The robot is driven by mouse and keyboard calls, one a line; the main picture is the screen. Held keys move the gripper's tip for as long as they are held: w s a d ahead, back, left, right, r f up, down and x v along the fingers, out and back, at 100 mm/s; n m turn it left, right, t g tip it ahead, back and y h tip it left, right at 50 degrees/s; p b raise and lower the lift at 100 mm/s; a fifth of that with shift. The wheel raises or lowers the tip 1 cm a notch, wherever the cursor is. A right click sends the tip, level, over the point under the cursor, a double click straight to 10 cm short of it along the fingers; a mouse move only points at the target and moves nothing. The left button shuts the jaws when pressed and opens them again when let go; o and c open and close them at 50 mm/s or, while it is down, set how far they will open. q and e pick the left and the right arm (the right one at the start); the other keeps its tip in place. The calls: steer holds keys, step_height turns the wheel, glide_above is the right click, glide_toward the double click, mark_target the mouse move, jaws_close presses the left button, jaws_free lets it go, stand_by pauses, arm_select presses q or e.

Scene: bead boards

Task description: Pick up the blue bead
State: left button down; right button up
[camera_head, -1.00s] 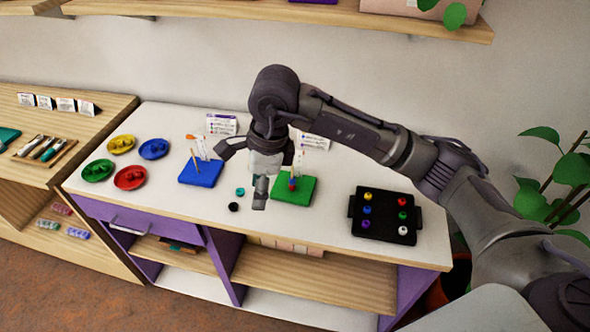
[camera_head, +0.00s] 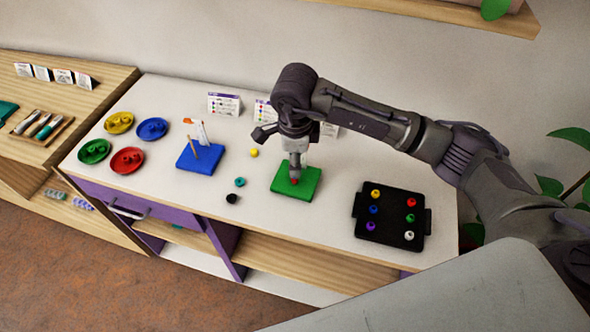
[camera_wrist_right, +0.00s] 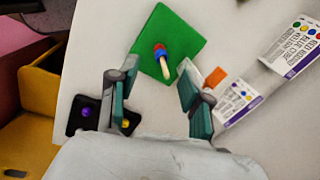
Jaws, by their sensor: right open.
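My right gripper (camera_head: 294,172) is open just above the green board (camera_head: 281,190) in the head view. The right wrist view shows its two fingers apart (camera_wrist_right: 158,100), with the green board (camera_wrist_right: 186,38) beyond them. A pale peg (camera_wrist_right: 165,69) stands on that board and carries a red bead and a blue bead (camera_wrist_right: 161,54), ahead of the finger gap. Another blue bead (camera_head: 374,209) sits on the black tray (camera_head: 392,234). My left gripper is not in view.
The blue board (camera_head: 186,164) with pegs stands to the left. Loose yellow (camera_head: 254,153), teal (camera_head: 240,182) and black (camera_head: 232,198) beads lie between the boards. Coloured dishes stand at the table's left. Instruction cards (camera_head: 224,103) stand behind.

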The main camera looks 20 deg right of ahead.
steer(key=shift+f+p, duration=0.65)
steer(key=shift+f, duration=0.05)
steer(key=f, duration=0.1)
steer(key=f+p, duration=0.1)
steer(key=shift+w+f, duration=0.25)
steer(key=shift+f, duration=0.05)
steer(key=shift+d+f, duration=0.1)
steer(key=shift+f, duration=0.3)
steer(key=shift+w+f, duration=0.1)
steer(key=shift+f, duration=0.05)
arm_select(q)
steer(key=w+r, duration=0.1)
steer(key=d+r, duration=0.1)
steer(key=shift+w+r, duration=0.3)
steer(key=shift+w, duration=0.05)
arm_select(e)
steer(key=c, duration=0.8)
